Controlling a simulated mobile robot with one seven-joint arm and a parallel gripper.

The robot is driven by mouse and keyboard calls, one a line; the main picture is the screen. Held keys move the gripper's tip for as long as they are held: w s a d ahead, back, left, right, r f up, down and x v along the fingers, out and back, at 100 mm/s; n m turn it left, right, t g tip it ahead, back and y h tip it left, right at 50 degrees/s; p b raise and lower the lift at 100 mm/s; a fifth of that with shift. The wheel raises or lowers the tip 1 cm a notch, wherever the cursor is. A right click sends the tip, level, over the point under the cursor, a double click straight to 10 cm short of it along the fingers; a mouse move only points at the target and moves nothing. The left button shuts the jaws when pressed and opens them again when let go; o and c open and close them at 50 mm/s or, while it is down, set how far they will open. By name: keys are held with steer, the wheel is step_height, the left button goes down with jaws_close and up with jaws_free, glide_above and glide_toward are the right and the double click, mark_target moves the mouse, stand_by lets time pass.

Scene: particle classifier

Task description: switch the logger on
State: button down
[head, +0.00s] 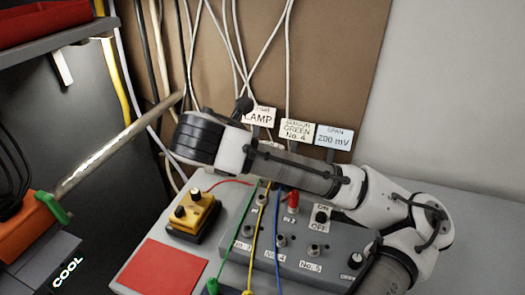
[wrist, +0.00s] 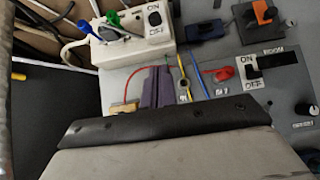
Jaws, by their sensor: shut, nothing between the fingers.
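A grey panel (head: 279,248) on the bench has a black switch (head: 321,216) with ON above and OFF below. I take it as the logger, though I can read no such name. In the wrist view the ON/OFF switch (wrist: 252,73) is right of my gripper (wrist: 158,88). Which way it is set is too small to tell. My gripper's purple fingers are shut and empty, pointing toward the panel's left side, apart from the switch. In the head view my arm crosses in front of the panel's top and the fingers cannot be made out.
A red plug (head: 292,201) sits left of the switch, with several coloured cables nearby. A yellow box (head: 193,212) and a red mat (head: 158,268) are to the left. A white box (wrist: 120,50) with another ON/OFF switch (wrist: 155,19) stands at the top of the wrist view.

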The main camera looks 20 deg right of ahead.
steer(key=shift+w+d+r+p+x, duration=0.15)
steer(key=shift+w+r+p+x, duration=0.15)
steer(key=shift+x, duration=1.85)
steer(key=shift+w+d+r+p+x, duration=0.2)
steer(key=shift+w+r+p+x, duration=0.15)
steer(key=shift+x, duration=1.8)
steer(key=shift+w+d+r+p+x, duration=0.15)
steer(key=shift+w+r+x, duration=0.2)
steer(key=shift+x, duration=1.8)
steer(key=shift+s, duration=0.1)
